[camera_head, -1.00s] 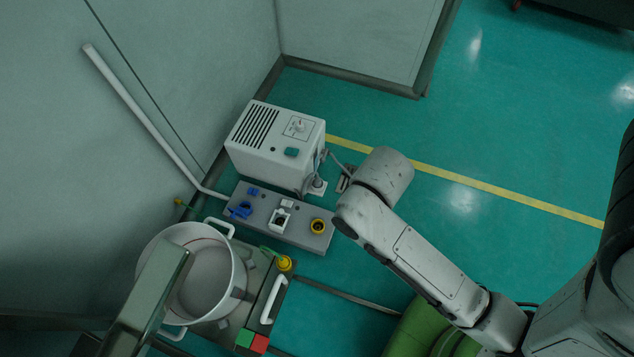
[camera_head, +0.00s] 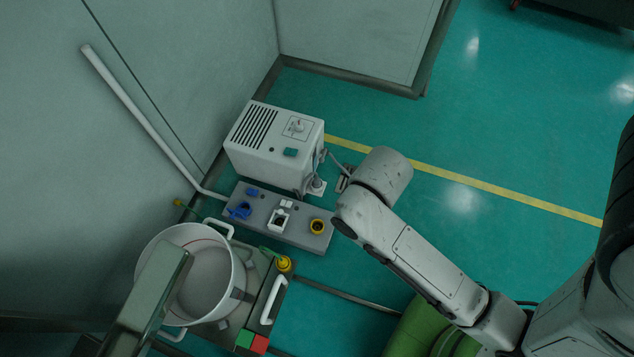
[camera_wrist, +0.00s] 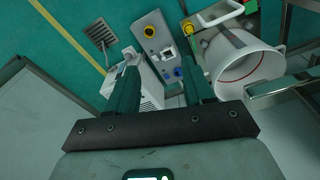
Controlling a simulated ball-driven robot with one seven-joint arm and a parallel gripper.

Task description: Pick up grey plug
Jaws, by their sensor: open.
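A small grey plug-like piece (camera_head: 317,184) stands on a pale base at the right side of the white box (camera_head: 262,140); I take it for the grey plug. In the wrist view that spot (camera_wrist: 130,54) lies by the left fingertip, small and partly covered. My gripper (camera_wrist: 158,72) is open and empty, its two dark green fingers wide apart. The white box shows partly between and behind the fingers. In the head view my arm reaches in from the lower right, right of the box, and its fingers cannot be clearly made out.
A grey socket panel (camera_head: 298,230) with blue, white and yellow sockets lies before the box. The white sieve pot (camera_head: 236,262) stands lower left, beside a yellow plug (camera_head: 284,263) and a red-green switch (camera_head: 253,342). A floor drain (camera_wrist: 98,32) is near the box. Open floor lies right.

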